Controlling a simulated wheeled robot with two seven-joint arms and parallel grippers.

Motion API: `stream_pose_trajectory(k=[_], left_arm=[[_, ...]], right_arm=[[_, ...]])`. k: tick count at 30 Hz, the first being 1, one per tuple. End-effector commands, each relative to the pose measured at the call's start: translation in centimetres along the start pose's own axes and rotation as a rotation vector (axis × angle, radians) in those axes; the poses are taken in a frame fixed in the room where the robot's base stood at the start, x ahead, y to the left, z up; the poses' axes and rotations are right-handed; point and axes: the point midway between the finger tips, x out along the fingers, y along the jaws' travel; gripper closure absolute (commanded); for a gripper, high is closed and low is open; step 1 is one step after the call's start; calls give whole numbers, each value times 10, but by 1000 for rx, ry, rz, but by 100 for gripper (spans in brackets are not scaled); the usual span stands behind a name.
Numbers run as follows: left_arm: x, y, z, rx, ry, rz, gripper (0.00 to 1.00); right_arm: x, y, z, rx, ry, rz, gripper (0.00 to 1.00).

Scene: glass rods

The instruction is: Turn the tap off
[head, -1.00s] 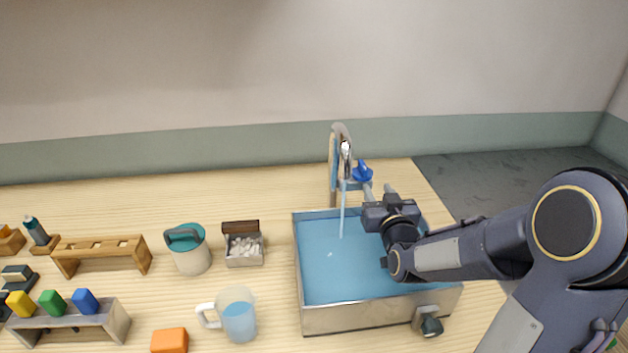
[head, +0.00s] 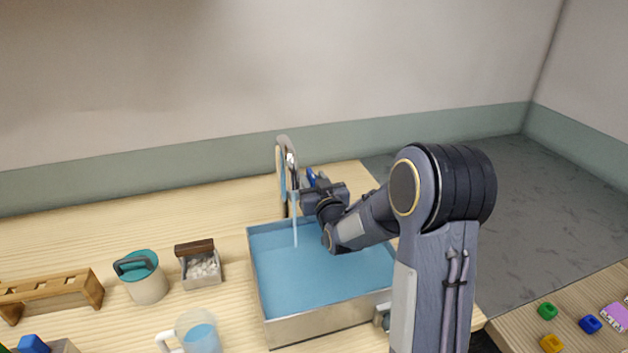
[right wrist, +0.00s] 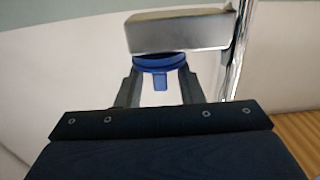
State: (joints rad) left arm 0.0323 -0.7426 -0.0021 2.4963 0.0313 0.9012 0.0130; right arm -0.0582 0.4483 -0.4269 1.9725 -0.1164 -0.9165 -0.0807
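The metal tap (head: 287,160) stands at the back of the sink, and a stream of water (head: 295,225) runs from its spout. The blue tap handle (head: 310,176) is on the tap's right side, partly hidden by my right gripper in the head view. My right gripper (head: 315,185) is at the handle. In the right wrist view, the blue handle (right wrist: 160,65) lies at the fingertips, its short lever between the two spread fingers (right wrist: 160,88) with gaps on both sides. Whether the fingertips touch the round part is unclear. My left gripper is out of view.
The sink (head: 325,328) holds blue water below my right arm. Left of it are a mug (head: 200,340), a teal-lidded container (head: 148,288), a small box of white pieces (head: 203,270) and a wooden rack (head: 60,290). Coloured blocks lie on another table (head: 550,343) at right.

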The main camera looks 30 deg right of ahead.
Motion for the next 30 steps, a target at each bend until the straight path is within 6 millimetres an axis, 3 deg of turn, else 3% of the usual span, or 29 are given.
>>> stream_pose_trajectory(k=[1,8,20,30], left_arm=[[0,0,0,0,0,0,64],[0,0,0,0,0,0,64],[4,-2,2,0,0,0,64],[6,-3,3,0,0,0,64]], right_arm=[[0,0,0,0,0,0,72],[0,0,0,0,0,0,100],[0,-3,1,1,1,48,100],[1,-11,-1,-1,0,284,100]])
